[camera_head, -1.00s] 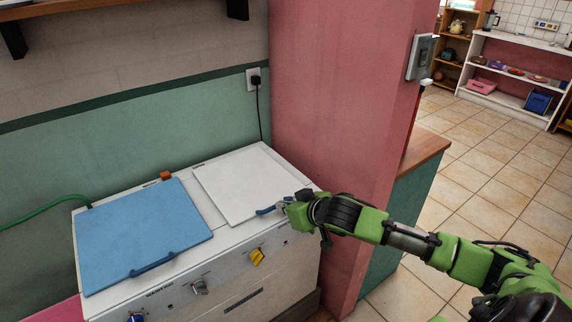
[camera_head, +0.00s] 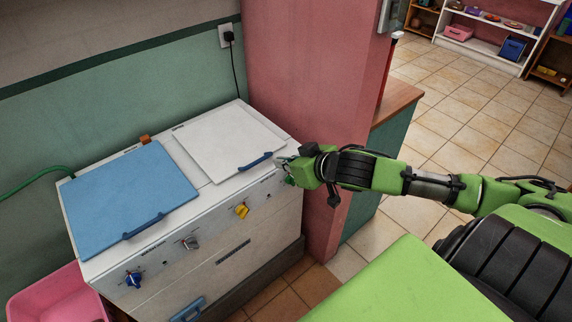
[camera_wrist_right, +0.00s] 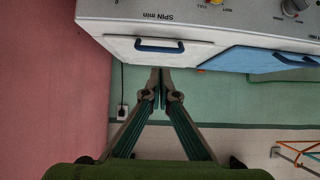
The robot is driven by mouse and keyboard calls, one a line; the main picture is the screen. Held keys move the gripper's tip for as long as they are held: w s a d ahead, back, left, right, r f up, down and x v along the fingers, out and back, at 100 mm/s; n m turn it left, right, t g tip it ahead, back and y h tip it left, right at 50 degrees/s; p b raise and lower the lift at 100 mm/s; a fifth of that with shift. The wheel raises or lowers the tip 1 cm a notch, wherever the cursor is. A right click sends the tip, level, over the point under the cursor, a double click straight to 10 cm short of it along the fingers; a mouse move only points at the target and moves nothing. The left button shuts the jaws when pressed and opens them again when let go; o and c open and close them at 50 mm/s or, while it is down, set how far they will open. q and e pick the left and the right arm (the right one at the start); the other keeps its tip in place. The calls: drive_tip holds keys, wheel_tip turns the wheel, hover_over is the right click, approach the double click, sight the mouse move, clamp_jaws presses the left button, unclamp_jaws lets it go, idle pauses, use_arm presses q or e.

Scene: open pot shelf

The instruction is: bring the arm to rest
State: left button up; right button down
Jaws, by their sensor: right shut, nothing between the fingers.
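My right arm reaches in from the right in the head view. Its gripper (camera_head: 284,167) is at the front right corner of a white washing machine, just right of the blue handle (camera_head: 255,161) on the white lid (camera_head: 228,142). In the right wrist view, the gripper fingers (camera_wrist_right: 160,88) are together with nothing between them. They overlap the machine's lower picture edge there; I cannot tell whether they touch it. My left gripper is not in view.
The machine also has a closed blue lid (camera_head: 128,198) and front knobs, including a yellow knob (camera_head: 241,211). A pink wall (camera_head: 305,90) stands behind my gripper. A pink tub (camera_head: 55,298) is at the lower left. Open tiled floor lies to the right.

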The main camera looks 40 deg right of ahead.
drive_tip(key=shift+s+d+r, duration=0.1)
drive_tip(key=shift+s+r, duration=0.05)
drive_tip(key=shift+s, duration=0.5)
drive_tip(key=s+d+f+m+g+h, duration=0.1)
drive_tip(key=d+f, duration=0.5)
drive_tip(key=f, duration=0.4)
drive_tip(key=s+d+f+m+g+h, duration=0.15)
drive_tip(key=d+f, duration=0.35)
drive_tip(key=f, duration=0.5)
drive_tip(key=s+f+g, duration=0.1)
drive_tip(key=s+f, duration=0.4)
drive_tip(key=f, duration=0.3)
drive_tip(key=s+f+g, duration=0.1)
drive_tip(key=s+f, duration=0.3)
drive_tip(key=f, duration=0.4)
drive_tip(key=s+a+f+n+g, duration=0.25)
drive_tip(key=s+a+f, duration=0.35)
drive_tip(key=s+f, duration=0.7)
drive_tip(key=s+a+f+g+y, duration=0.1)
drive_tip(key=s+a+f, duration=0.3)
drive_tip(key=s+a, duration=0.3)
drive_tip(key=s+a+f+n+g, duration=0.1)
drive_tip(key=s+a+f, duration=0.3)
drive_tip(key=s+a, duration=0.4)
drive_tip(key=s+g, duration=0.1)
drive_tip(key=s, duration=0.2)
drive_tip(key=shift+s+a+f+n+y, duration=0.15)
drive_tip(key=shift+a+f+n+y, duration=0.1)
drive_tip(key=shift+f+n+y, duration=0.1)
